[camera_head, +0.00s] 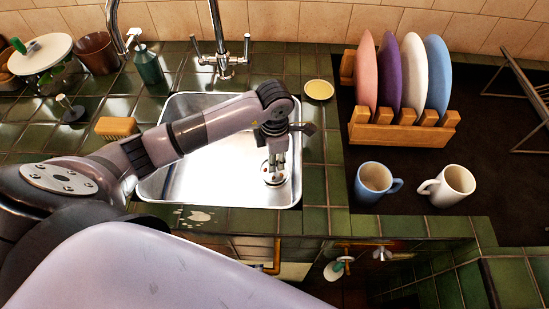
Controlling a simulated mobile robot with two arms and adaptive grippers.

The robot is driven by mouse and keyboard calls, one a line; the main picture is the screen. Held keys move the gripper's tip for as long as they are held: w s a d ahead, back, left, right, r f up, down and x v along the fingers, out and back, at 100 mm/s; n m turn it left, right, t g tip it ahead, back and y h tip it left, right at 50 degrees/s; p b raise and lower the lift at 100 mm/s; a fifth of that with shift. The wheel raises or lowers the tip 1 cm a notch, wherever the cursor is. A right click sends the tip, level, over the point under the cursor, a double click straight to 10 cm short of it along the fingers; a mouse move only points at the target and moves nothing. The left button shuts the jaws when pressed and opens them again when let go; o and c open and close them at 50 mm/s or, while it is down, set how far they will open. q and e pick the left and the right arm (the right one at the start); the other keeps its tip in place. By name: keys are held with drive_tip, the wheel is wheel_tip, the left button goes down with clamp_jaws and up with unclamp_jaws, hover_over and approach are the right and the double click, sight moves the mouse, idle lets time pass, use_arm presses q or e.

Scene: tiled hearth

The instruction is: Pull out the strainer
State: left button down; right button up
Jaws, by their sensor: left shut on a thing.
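The strainer (274,178) is a small round piece low in the metal sink (205,185), toward the basin's right side. My left gripper (274,163) reaches down into the sink from above. Its fingers are shut on the strainer's top, and they hide part of it. I cannot tell whether the strainer is seated in the drain or raised from it. My right gripper is not in view.
A faucet (222,55) stands behind the sink. A sponge (117,127) and a green soap bottle (148,65) are to the left. A yellow dish (319,90), a wooden plate rack (400,131), a blue mug (374,181) and a white mug (449,187) are to the right.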

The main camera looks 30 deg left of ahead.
use_arm(q)
drive_tip(key=shift+r+p, duration=0.3)
drive_tip(key=shift+r, duration=0.4)
drive_tip(key=shift+r+p, duration=2.1)
drive_tip(key=shift+r, duration=1.05)
